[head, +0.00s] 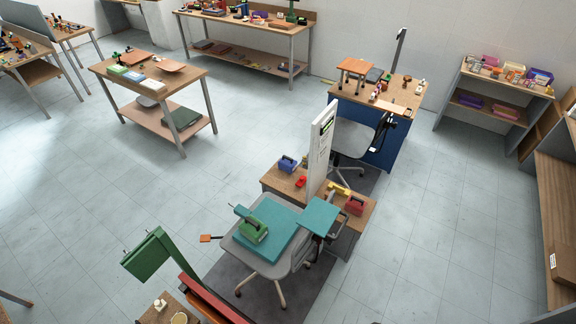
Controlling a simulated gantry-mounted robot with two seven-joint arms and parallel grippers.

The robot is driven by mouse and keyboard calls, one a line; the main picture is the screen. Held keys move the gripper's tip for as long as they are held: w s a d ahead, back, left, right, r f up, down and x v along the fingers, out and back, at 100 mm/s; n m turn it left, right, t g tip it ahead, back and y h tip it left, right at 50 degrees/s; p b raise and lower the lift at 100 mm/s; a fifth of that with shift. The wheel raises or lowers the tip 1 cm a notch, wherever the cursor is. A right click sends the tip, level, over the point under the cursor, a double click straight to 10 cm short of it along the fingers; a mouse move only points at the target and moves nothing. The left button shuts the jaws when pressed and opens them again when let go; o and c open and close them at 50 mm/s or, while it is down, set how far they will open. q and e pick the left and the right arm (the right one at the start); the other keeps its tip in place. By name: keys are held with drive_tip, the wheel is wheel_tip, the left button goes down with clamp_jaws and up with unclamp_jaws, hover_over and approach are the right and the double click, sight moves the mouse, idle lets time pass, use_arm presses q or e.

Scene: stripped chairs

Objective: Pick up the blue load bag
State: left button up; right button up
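A small blue bag-like block with a pale handle or strap (287,164) sits on the wooden desk (272,181), left of the upright white divider panel (319,150). It is small in the view, so its details are hard to tell. A similar green one (254,231) lies on the teal cushion (274,238) of a grey office chair in front of the desk. A similar red one (354,206) sits on the desk right of the divider. Neither of my grippers shows in the head view.
A second grey chair (352,138) stands behind the divider by a blue-sided bench (375,140). A two-level table (157,84) stands at the left. The floor (420,215) at the right is clear.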

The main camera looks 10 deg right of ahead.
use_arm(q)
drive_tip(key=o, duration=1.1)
